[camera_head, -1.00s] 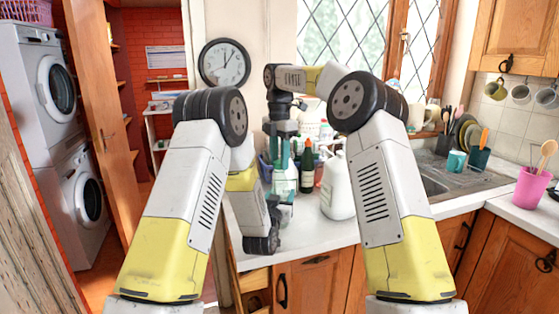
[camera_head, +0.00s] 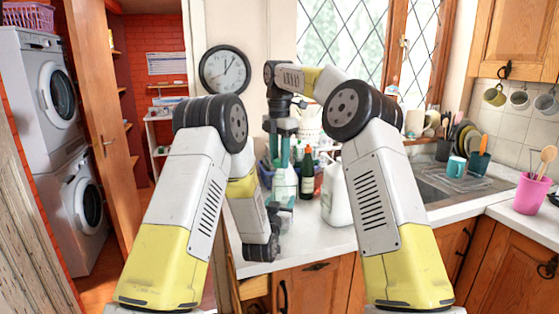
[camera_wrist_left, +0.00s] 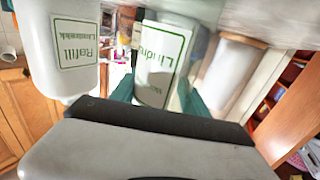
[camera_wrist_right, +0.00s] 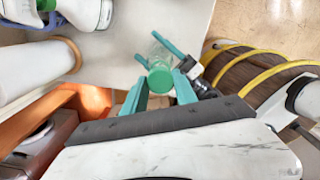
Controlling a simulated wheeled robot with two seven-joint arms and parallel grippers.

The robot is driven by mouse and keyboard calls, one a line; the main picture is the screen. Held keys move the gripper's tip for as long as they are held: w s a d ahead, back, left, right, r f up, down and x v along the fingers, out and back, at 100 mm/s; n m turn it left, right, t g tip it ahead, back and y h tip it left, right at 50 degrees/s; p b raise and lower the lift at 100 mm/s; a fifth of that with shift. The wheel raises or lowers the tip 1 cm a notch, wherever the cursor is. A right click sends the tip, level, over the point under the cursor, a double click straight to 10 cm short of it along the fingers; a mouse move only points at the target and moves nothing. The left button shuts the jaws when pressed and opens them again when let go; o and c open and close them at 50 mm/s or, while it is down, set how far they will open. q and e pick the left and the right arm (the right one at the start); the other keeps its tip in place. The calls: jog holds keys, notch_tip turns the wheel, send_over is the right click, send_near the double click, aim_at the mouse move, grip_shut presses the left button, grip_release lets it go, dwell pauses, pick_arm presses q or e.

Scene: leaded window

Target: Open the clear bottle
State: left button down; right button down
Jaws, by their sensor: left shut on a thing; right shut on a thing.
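The clear bottle (camera_head: 285,184) with a white label stands upright at the counter's left end. It fills the middle of the left wrist view (camera_wrist_left: 160,62), its label upside down. My left gripper (camera_head: 282,205) is shut around its body from the side, with teal fingers on both sides. My right gripper (camera_head: 283,152) points down from above. In the right wrist view its teal fingers are closed on a round green cap (camera_wrist_right: 160,80) over the bottle. I cannot tell clearly whether the cap still touches the neck.
A white refill jug (camera_head: 335,203) stands close on the right of the bottle, also large in the left wrist view (camera_wrist_left: 75,45). A dark green bottle (camera_head: 307,175) stands just behind. The sink (camera_head: 440,185) and a pink cup (camera_head: 530,193) are further right. The front counter (camera_head: 320,240) is clear.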

aim_at(279, 160)
jog(key=shift+r, duration=1.7)
pick_arm(q)
jog(key=shift+c, duration=2.3)
grip_release()
jog(key=shift+s, duration=0.15)
